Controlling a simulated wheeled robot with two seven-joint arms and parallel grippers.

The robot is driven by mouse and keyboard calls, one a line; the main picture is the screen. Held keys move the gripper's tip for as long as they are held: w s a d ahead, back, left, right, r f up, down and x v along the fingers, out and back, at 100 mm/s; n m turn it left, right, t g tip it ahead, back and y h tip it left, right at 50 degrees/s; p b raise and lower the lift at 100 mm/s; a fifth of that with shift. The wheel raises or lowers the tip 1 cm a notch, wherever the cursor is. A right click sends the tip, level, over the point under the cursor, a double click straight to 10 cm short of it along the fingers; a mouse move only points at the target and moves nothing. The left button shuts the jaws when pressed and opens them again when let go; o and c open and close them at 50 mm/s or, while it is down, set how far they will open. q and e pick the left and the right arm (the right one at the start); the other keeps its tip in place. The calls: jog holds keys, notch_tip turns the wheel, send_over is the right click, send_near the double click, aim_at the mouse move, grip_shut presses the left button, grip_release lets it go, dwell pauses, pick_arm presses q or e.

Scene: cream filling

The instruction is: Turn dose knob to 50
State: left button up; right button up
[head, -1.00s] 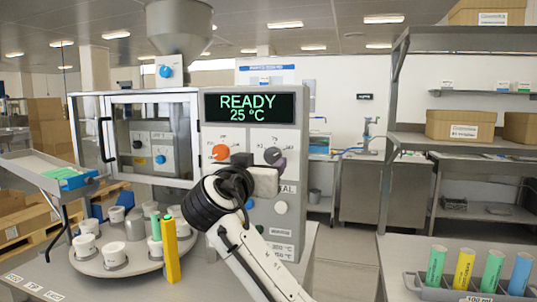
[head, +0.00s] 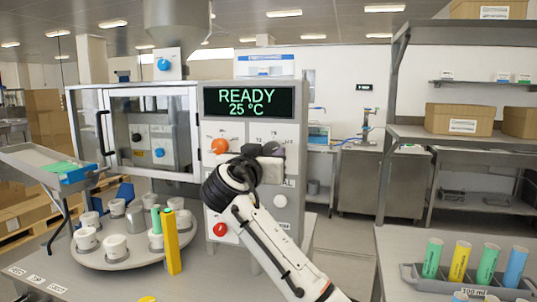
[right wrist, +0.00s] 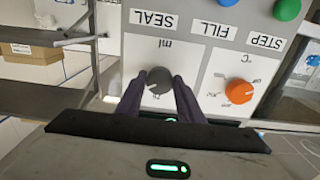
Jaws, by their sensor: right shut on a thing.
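The dose knob is the dark grey knob marked "ml" on the machine's panel. In the head view the knob (head: 276,148) shows only in part behind my right gripper (head: 262,158). In the right wrist view, which is upside down, the knob (right wrist: 158,80) sits between the two dark fingers of my right gripper (right wrist: 159,95), which are shut on its sides. The scale around the knob is too small or hidden to read. The display (head: 249,103) reads READY, 25 °C. My left gripper is not in view.
An orange temperature knob (head: 219,146) is left of the gripper, and it also shows in the wrist view (right wrist: 239,91). A turntable with cups (head: 100,260) stands left. Tubes in a rack (head: 410,275) stand right.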

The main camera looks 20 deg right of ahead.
jog(key=shift+n, duration=0.3)
jog(key=n, duration=0.7)
jog(key=shift+r, duration=0.1)
jog(key=n, duration=0.4)
jog(key=shift+s+n, duration=0.1)
jog(key=shift+n, duration=0.2)
jog(key=n, duration=0.6)
jog(key=shift+r, duration=0.1)
jog(key=n, duration=0.5)
jog(key=shift+n, duration=0.5)
